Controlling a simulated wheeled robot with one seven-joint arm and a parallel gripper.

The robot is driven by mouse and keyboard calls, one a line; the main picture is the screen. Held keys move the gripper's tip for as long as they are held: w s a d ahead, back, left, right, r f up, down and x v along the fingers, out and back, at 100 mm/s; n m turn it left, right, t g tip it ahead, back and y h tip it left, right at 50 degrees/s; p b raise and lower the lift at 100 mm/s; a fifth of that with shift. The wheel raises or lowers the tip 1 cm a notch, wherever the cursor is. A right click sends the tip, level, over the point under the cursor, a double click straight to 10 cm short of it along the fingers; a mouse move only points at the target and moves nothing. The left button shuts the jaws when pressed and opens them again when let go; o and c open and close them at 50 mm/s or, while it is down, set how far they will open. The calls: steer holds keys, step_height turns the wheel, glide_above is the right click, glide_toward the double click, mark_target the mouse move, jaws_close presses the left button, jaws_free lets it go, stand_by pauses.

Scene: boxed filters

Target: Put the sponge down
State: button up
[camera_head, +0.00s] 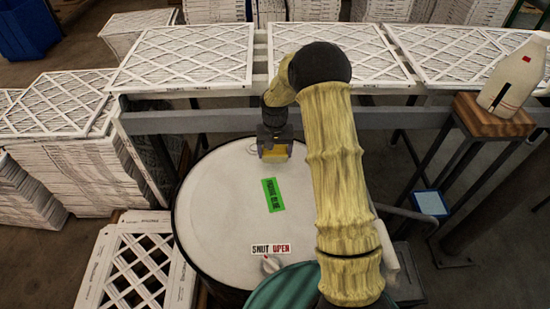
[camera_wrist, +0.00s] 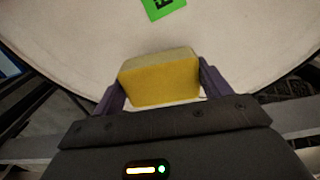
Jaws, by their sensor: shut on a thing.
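A yellow sponge (camera_wrist: 160,80) is between the two purple fingers of my gripper (camera_wrist: 163,88) in the wrist view. My gripper is shut on it. In the head view the sponge (camera_head: 274,153) shows as a small yellow patch below my gripper (camera_head: 275,150), over the far part of the white round drum top (camera_head: 215,220). The drum top also shows in the wrist view (camera_wrist: 235,40). I cannot tell whether the sponge touches the drum top or is held just above it.
The drum top carries a green label (camera_head: 273,195) and a knob (camera_head: 271,264) by a "SHUT OPEN" sign. Much of it is bare. A grey rail (camera_head: 190,121) runs behind it. Stacked filters (camera_head: 75,175) stand left. A white bottle (camera_head: 514,75) stands on a wooden stool (camera_head: 493,117) at right.

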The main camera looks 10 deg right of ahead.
mark_target(275, 159)
steer(key=shift+a+f+p, duration=0.15)
steer(key=shift+f+p, duration=0.3)
steer(key=shift+f, duration=1.45)
steer(key=shift+d+f, duration=0.1)
steer(key=shift+d, duration=0.1)
steer(key=o, duration=0.9)
steer(key=shift+a, duration=0.1)
